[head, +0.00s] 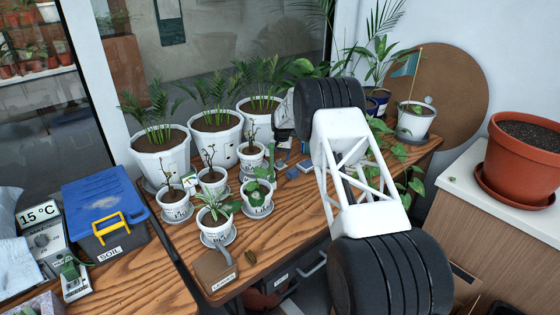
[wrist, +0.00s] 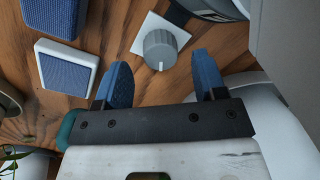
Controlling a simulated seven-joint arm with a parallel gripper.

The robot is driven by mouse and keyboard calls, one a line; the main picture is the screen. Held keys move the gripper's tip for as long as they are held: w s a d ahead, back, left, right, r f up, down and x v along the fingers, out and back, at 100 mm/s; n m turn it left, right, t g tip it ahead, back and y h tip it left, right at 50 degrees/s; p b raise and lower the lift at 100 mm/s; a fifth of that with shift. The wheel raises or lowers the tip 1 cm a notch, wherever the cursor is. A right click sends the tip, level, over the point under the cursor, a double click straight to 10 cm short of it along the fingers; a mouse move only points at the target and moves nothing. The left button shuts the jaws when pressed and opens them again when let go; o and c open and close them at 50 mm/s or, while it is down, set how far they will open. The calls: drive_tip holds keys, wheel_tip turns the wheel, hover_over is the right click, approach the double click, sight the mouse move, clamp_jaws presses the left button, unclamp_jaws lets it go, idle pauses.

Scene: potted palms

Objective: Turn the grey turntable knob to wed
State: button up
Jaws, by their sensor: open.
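The grey knob (wrist: 160,48) is round and ribbed and sits on a white square plate (wrist: 181,36) on the wooden table. A small pale mark shows on its side nearest my gripper in the wrist view. I can read no day names on the plate. My gripper (wrist: 161,62) is open, with its two blue fingers apart on either side of the knob's near edge. Nothing is held between them. I cannot tell whether a finger touches the knob. In the head view my arm covers much of this spot, and I cannot make out the knob.
A blue-topped white block (wrist: 67,70) lies left of the fingers, with a larger blue item (wrist: 54,15) beyond it. In the head view, several potted plants crowd the wooden table (head: 285,235) left of my arm. A blue box (head: 98,200) stands farther left.

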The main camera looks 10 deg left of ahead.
sight(280, 160)
drive_tip(key=shift+d+r, duration=0.15)
drive_tip(key=shift+r, duration=2.35)
drive_tip(key=n, duration=0.4)
drive_tip(key=shift+w+n, duration=0.3)
drive_tip(key=shift+n, duration=0.1)
drive_tip(key=n, duration=0.4)
drive_tip(key=shift+f, duration=0.2)
drive_tip(key=shift+s+a+f, duration=0.1)
drive_tip(key=shift+a+f, duration=0.05)
drive_tip(key=shift+f, duration=1.75)
drive_tip(key=shift+s+a+f, duration=0.1)
drive_tip(key=shift+f, duration=1.75)
